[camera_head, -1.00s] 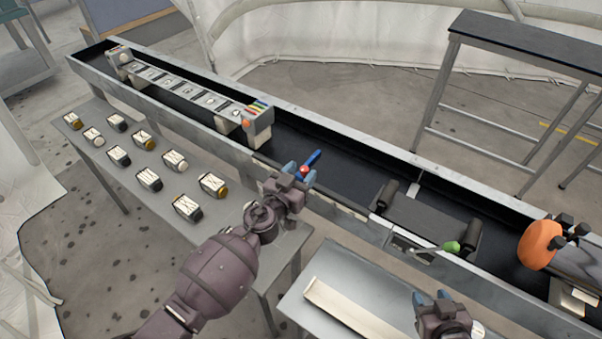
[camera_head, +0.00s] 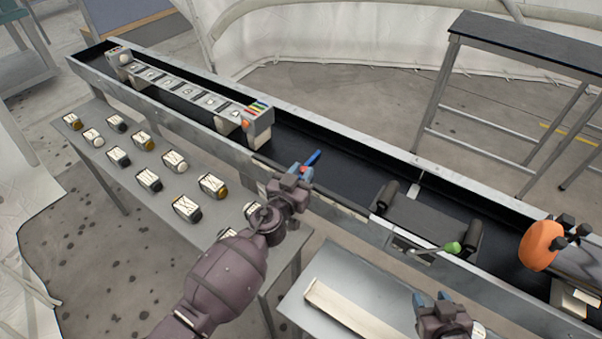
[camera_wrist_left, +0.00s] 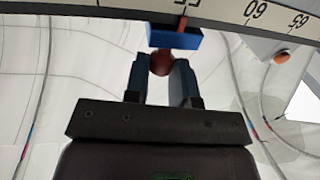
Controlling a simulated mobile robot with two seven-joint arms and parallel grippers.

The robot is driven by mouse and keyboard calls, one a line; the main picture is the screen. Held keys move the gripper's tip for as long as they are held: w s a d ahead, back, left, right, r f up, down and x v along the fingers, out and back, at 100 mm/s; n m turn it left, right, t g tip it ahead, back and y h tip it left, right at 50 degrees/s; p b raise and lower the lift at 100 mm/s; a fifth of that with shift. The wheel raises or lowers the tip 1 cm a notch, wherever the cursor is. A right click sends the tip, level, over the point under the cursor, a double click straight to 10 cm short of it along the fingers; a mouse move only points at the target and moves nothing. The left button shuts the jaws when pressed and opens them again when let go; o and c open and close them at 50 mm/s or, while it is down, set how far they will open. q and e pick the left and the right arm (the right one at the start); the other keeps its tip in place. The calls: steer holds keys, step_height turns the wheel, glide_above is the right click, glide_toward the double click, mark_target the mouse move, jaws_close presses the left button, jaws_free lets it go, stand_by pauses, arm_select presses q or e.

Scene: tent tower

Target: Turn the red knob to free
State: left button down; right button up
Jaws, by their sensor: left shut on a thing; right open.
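My left gripper (camera_head: 295,177) is at the near rail of the long trough, beside a blue slider block with a red knob. In the left wrist view the red knob (camera_wrist_left: 160,63) sits between the two blue fingertips, which are shut on it. The blue block (camera_wrist_left: 175,38) is just beyond the knob, against a ruler scale (camera_wrist_left: 225,12) with a red mark near 55. In the head view the blue block (camera_head: 313,158) shows past the fingers, and the knob is mostly hidden. My right gripper (camera_head: 433,303) is open and empty, low at the bottom right.
A bar with several slots (camera_head: 185,90) lies in the trough (camera_head: 345,150). Several small labelled blocks (camera_head: 150,180) stand on the table at left. A green-tipped lever (camera_head: 452,248) and an orange wheel (camera_head: 540,245) are at right. A pale tray (camera_head: 350,310) lies in front.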

arm_select(q)
steer(key=shift+n+y, duration=0.4)
steer(key=shift+y, duration=0.2)
steer(key=c, duration=0.9)
jaws_free()
steer(key=shift+c, duration=0.2)
steer(key=shift+s, duration=0.1)
steer(key=v, duration=1)
steer(key=shift+s+f, duration=0.15)
steer(key=shift+s, duration=0.2)
steer(key=shift+a, duration=0.15)
